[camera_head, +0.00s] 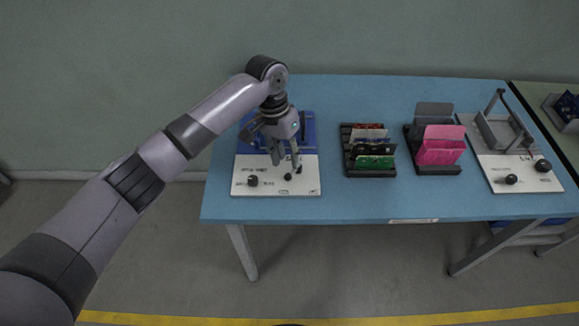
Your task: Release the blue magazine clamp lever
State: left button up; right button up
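The blue magazine (309,132) stands at the back of a white base plate (270,188) at the left of the table. My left gripper (286,160) is above this plate and points down, and its arm hides the middle of the magazine. Its two fingers look apart, with nothing visible between them. Small black knobs show on the plate, one at the left (252,181) and another (287,177) just below the fingertips. I cannot tell which is on the clamp lever, or whether a finger touches one. My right gripper is not in view.
On the blue table (370,207), a black rack (371,173) holds several coloured cards, and another holder (437,169) has pink ones. A second white fixture (525,183) with a grey frame and black knobs stands at the right. The table's front strip is clear.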

aim_at(291, 173)
pick_arm(q)
jog(key=f, duration=0.4)
jog(key=shift+s+d+f, duration=0.25)
jog(key=shift+d+f, duration=0.15)
grip_shut()
